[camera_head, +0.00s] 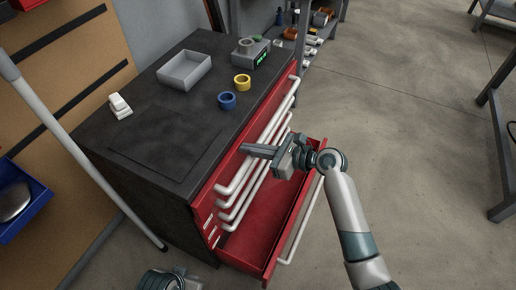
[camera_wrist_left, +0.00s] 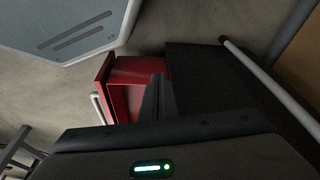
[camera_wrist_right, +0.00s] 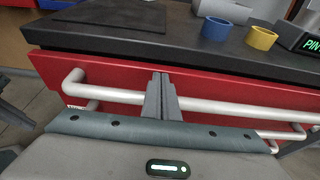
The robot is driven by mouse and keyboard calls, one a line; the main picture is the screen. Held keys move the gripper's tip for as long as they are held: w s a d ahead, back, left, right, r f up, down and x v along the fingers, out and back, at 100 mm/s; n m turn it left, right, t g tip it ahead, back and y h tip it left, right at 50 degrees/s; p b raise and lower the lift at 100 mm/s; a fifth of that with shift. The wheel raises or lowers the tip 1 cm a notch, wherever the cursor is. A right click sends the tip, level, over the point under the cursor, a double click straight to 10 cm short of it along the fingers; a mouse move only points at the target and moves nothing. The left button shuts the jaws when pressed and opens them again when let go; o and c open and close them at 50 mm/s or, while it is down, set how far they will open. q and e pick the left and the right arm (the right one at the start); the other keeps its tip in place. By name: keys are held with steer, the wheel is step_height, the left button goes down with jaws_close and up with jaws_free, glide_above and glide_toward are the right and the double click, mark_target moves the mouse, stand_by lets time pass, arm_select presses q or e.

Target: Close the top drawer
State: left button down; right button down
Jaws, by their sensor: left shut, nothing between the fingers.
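A red cabinet (camera_head: 205,205) with a dark worktop has several drawers with white bar handles. The top drawer (camera_wrist_right: 215,87) has its red front right under the worktop edge and looks flush or nearly so; its handle (camera_wrist_right: 215,105) runs across the right wrist view. A lower drawer (camera_head: 262,222) is pulled well out. My right gripper (camera_head: 246,149) is at the top drawer's front, fingers together; in the right wrist view its fingertips (camera_wrist_right: 161,76) overlap the handle and front. I cannot tell whether they touch. My left gripper (camera_wrist_left: 155,85) is shut and empty, low beside the cabinet.
On the worktop stand a grey tray (camera_head: 184,70), a blue ring (camera_head: 227,100), a yellow ring (camera_head: 242,82), a device with a green display (camera_head: 251,53) and a white item (camera_head: 119,106). A slanted pole (camera_head: 75,145) stands at left.

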arm_select(q)
steer(key=shift+s+a+f+g, duration=0.2)
steer(key=shift+a+f+g, duration=0.1)
steer(key=shift+f, duration=0.3)
arm_select(e)
steer(key=shift+w+a+r, duration=0.1)
steer(key=shift+w+a, duration=0.05)
steer(key=shift+a, duration=0.3)
steer(key=shift+w+a+r, duration=0.1)
steer(key=shift+a, duration=0.35)
arm_select(q)
steer(key=shift+f+p, duration=0.1)
steer(key=shift+p, duration=0.3)
arm_select(e)
steer(key=shift+r, duration=0.1)
